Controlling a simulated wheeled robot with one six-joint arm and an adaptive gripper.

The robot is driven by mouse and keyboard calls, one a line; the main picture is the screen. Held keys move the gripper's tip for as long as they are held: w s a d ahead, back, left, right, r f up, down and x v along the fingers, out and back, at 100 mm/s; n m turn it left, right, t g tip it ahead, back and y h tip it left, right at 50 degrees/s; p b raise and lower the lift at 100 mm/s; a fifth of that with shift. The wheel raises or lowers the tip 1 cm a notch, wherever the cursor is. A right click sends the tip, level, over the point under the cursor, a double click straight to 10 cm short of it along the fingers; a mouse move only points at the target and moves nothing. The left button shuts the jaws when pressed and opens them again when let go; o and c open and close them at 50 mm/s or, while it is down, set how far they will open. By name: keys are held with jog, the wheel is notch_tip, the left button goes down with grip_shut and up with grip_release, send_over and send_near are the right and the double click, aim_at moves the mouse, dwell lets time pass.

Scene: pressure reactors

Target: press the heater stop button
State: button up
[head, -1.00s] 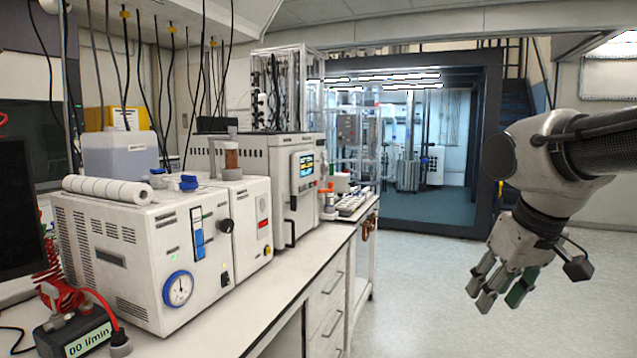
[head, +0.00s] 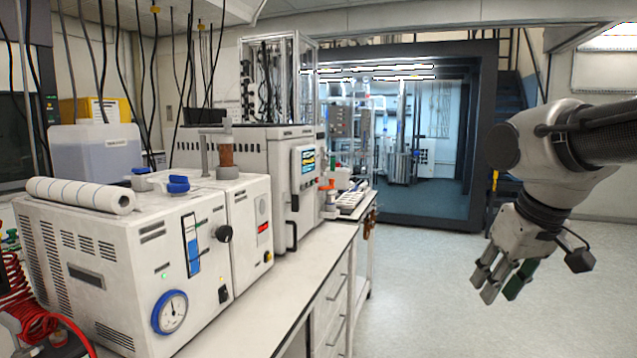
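No button in the head view can be made out for certain as the heater stop button. A small red item (head: 265,228) shows on the front of the narrow white unit (head: 246,205), with a small yellow and dark control (head: 268,257) below it. A black knob (head: 223,233) sits on the neighbouring white box. My gripper (head: 503,287) hangs at the right over open floor, pointing down, well away from the bench and these units. Its grey fingers, one with a green part, are spread with gaps between them, and it holds nothing visible.
A white box with a round blue-rimmed gauge (head: 170,312) stands at the left on the white bench (head: 325,243). A paper roll (head: 80,195) lies on top. A tall white cabinet with a screen (head: 307,161) stands behind. Floor (head: 420,290) between bench and arm is clear.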

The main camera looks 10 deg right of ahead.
grip_shut()
dwell(1.0)
